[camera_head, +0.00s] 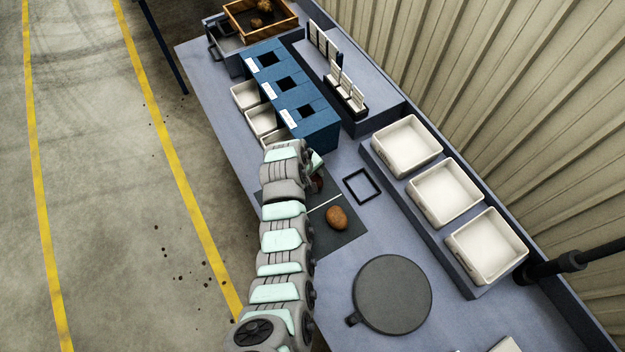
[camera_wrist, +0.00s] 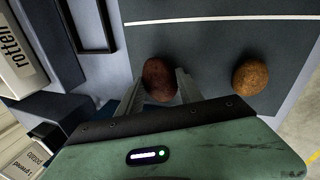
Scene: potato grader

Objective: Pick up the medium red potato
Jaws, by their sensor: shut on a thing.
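The dark red potato (camera_wrist: 159,78) sits between the two fingers of my gripper (camera_wrist: 158,88) in the wrist view, and the fingers are shut on it. In the head view my gripper (camera_head: 317,168) is over the far part of the dark mat (camera_head: 325,244), and only a bit of the red potato (camera_head: 318,184) shows beside my arm. I cannot tell whether it touches the mat. A yellow-brown potato (camera_wrist: 250,77) lies on the mat to the right in the wrist view; my arm hides it in the head view. An orange-brown potato (camera_head: 337,217) lies across the white line.
Blue boxes (camera_head: 292,101) with square openings stand just beyond my gripper. A black square frame (camera_head: 378,190) lies right of the mat. White bins (camera_head: 447,214) line the right ledge. A round grey plate (camera_head: 392,294) is nearer. A wooden crate (camera_head: 284,30) stands at the far end.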

